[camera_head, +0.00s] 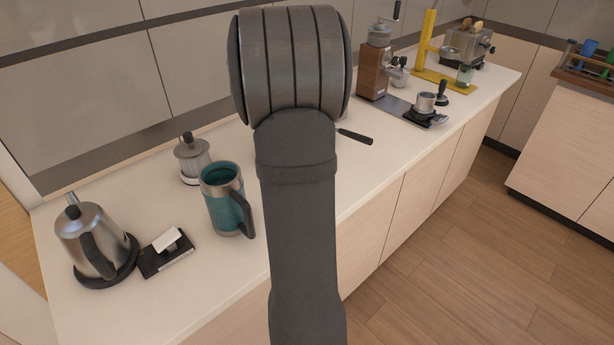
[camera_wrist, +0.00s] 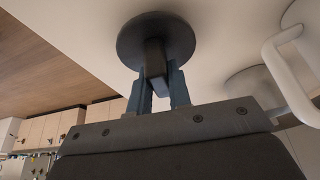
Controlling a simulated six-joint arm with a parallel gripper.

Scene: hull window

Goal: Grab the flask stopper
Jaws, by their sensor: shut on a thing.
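The flask stopper (camera_wrist: 157,32), seen in the wrist view, is a dark round disc with a narrow upright grip. My gripper (camera_wrist: 159,80) is shut on that grip, one dark blue finger on each side. The disc shows against the pale counter; I cannot tell whether it touches it. In the head view my arm covers the gripper and the stopper. A teal mug-like vessel (camera_head: 222,198) with a steel rim and dark handle stands left of my arm; I cannot tell whether it is the flask.
On the counter (camera_head: 130,200) stand a steel kettle (camera_head: 90,240), a small black scale (camera_head: 165,254) and a French press (camera_head: 190,160). A black handle (camera_head: 355,136) shows right of my arm. A grinder (camera_head: 375,70) and toaster (camera_head: 468,45) stand farther back. A pale handle (camera_wrist: 285,70) is close on the right.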

